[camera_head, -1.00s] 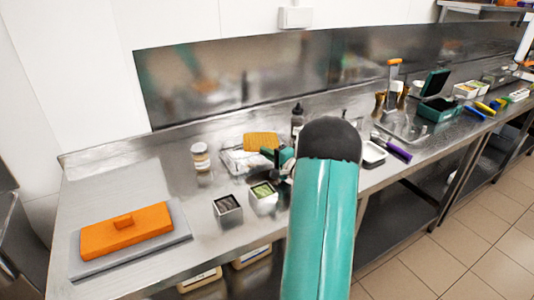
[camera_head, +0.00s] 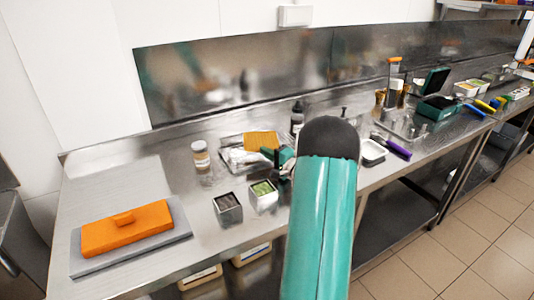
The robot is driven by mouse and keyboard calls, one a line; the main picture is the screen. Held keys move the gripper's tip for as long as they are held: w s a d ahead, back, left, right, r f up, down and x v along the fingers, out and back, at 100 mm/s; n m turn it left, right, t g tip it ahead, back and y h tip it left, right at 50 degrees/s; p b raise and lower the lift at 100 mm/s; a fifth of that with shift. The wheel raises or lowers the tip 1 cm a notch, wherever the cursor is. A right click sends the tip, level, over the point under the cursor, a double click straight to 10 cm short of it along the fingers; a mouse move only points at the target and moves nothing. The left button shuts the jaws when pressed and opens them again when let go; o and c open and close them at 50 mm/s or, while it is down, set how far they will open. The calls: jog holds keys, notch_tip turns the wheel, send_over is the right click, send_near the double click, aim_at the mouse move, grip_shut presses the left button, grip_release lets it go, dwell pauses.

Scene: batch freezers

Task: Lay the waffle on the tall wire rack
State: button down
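The waffle (camera_head: 262,140) is a golden-yellow, gridded slab near the back of the steel counter. It lies roughly flat at the back right of a silvery wire rack or tray (camera_head: 236,160); its exact support is too small to make out. My gripper (camera_head: 279,161), teal with dark fingers, is just in front of and to the right of the waffle, low over the rack's right side. The waffle shows beyond the fingers, with no clear grip on it. My teal arm hides part of the gripper and the counter behind it. The finger opening is too small to read.
Two small square tins (camera_head: 228,208) stand in front of the rack, one with green contents (camera_head: 263,195). A lidded jar (camera_head: 200,156) is left, a dark bottle (camera_head: 297,118) behind. An orange-topped board (camera_head: 127,229) lies front left. A white tray (camera_head: 373,151) is right.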

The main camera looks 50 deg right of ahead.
jog(key=shift+s+a+f, duration=0.1)
jog(key=shift+f, duration=0.75)
jog(key=c, duration=1.8)
grip_release()
jog(key=shift+o, duration=1.4)
jog(key=shift+r, duration=0.1)
